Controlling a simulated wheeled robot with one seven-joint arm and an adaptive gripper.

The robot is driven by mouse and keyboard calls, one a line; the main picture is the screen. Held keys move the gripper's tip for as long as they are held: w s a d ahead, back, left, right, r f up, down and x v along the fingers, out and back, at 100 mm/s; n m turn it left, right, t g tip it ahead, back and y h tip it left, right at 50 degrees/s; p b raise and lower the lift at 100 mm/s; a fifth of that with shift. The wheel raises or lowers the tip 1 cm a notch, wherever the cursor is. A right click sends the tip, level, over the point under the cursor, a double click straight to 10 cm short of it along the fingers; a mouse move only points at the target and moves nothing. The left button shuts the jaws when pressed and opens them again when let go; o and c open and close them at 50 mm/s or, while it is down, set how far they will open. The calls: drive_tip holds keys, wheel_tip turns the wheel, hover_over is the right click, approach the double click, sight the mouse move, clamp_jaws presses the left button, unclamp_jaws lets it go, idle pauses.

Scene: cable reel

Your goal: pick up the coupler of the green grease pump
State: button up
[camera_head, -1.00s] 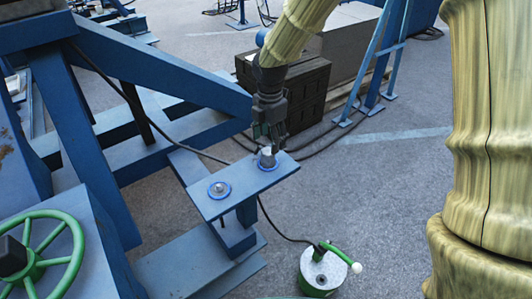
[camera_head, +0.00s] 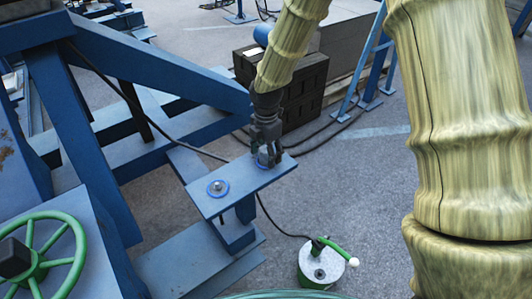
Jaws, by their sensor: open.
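The green grease pump (camera_head: 321,265) with its pale round top and green handle stands on the ground at the lower middle. A dark hose (camera_head: 275,225) runs from it up to the blue bracket plate (camera_head: 240,184). The coupler (camera_head: 263,158), a small grey cylinder, stands in a blue ring at the far right end of this plate; it is mostly hidden by my fingers. My gripper (camera_head: 267,157) points down over it with its open fingers at the coupler's sides. I cannot tell whether they touch it.
A second blue ring (camera_head: 218,188) with a small fitting is on the plate's near end. A green handwheel (camera_head: 38,257) is at lower left. Blue frame beams (camera_head: 165,68) fill the left. Dark crates (camera_head: 305,95) stand behind my gripper. Open pavement lies to the right.

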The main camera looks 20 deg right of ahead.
drive_tip(key=c, duration=1.3)
drive_tip(key=shift+r, duration=0.15)
drive_tip(key=shift+r+b, duration=0.3)
drive_tip(key=shift+r, duration=0.15)
drive_tip(key=shift+s+a+r+b, duration=0.15)
drive_tip(key=shift+r+b, duration=0.1)
drive_tip(key=shift+r, duration=0.35)
drive_tip(key=shift+s+d+r+b, duration=0.1)
drive_tip(key=shift+r+b, duration=0.1)
drive_tip(key=shift+r, duration=0.35)
drive_tip(key=s+a+r+b, duration=0.1)
drive_tip(key=s+a, duration=0.1)
drive_tip(key=s, duration=0.5)
drive_tip(key=s+a+r+b, duration=0.1)
drive_tip(key=s+a+b, duration=0.15)
drive_tip(key=s, duration=0.55)
drive_tip(key=shift+w+r+p, duration=0.15)
drive_tip(key=shift+r+p, duration=2.15)
drive_tip(key=shift+p, duration=0.7)
